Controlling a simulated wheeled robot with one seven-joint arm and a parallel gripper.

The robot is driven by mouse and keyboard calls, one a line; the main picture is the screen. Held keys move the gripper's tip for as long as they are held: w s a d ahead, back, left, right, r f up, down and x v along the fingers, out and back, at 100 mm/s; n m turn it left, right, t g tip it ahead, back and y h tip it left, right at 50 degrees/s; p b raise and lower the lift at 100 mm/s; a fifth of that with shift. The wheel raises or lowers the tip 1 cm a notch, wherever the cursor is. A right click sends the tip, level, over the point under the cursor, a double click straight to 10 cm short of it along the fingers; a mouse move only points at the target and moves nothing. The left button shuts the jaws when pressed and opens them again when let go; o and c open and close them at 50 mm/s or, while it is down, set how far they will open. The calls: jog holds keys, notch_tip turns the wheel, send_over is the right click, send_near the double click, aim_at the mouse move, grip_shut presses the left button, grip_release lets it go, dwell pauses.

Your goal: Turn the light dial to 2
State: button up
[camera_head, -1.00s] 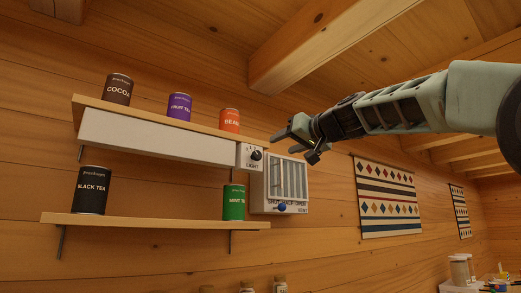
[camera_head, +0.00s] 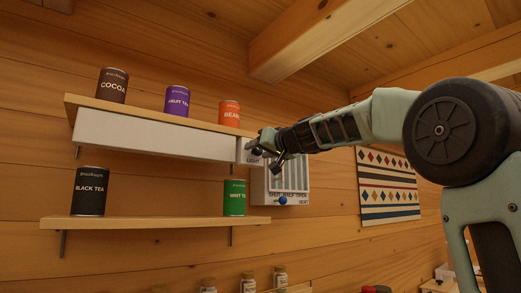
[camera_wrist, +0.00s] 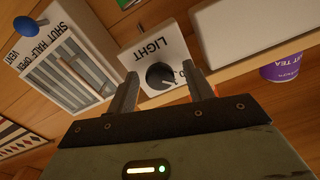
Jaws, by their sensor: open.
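The light dial (camera_wrist: 159,76) is a round black knob on a white box marked LIGHT (camera_wrist: 150,50), at the right end of the long white lamp housing (camera_head: 155,135) under the upper shelf. In the wrist view the knob lies between the two fingertips of my open gripper (camera_wrist: 160,88). I cannot tell whether the fingers touch it. In the head view my gripper (camera_head: 262,148) is in front of the box and hides the knob. Part of a number shows beside the knob, but I cannot read the setting.
A vent panel (camera_head: 290,182) with a blue knob (camera_head: 282,201) is just right of and below the light box. Cans stand on both shelves, including an orange one (camera_head: 229,114) above the lamp and a green one (camera_head: 234,198) below. A wall hanging (camera_head: 388,186) is farther right.

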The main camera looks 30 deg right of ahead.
jog(key=c, duration=1)
jog(key=shift+m, duration=0.4)
jog(key=m+b, duration=0.1)
jog(key=m, duration=0.3)
jog(key=shift+m, duration=0.4)
jog(key=m, duration=0.6)
jog(key=o, duration=1)
jog(key=shift+s, duration=0.1)
